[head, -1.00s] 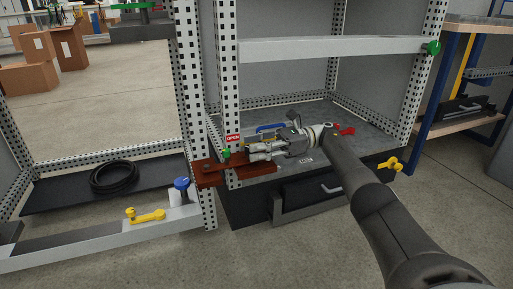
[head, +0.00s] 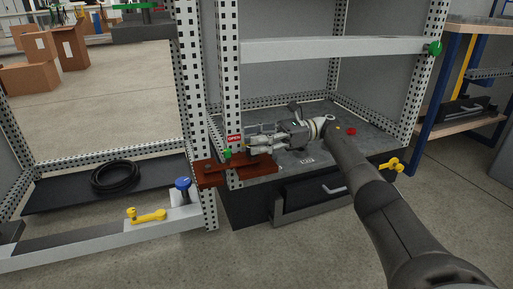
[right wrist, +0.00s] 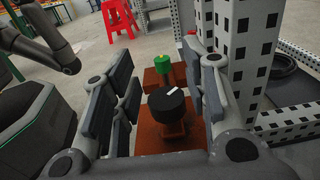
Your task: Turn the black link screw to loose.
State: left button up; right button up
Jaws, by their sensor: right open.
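The black link screw (right wrist: 168,103) is a round black knob with a white mark on top, on a red-brown bar (right wrist: 158,139). In the right wrist view it sits between the spread fingers of my right gripper (right wrist: 172,92); I cannot tell whether they touch it. In the head view my right gripper (head: 252,147) is at the cabinet post, over the red-brown bars (head: 213,172), and the black screw cannot be made out behind it. A green screw (right wrist: 191,73) stands just beyond it and also shows in the head view (head: 227,154). My left gripper is not in view.
A perforated post (head: 230,90) with a red OPEN label (head: 234,138) stands close to the gripper. A blue knob (head: 183,184) and yellow handle (head: 147,215) are on the left rail. A yellow knob (head: 392,165) is at the right.

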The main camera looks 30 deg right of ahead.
notch_tip(320, 180, up, 7)
jog(key=shift+r, duration=0.1)
dwell(0.3)
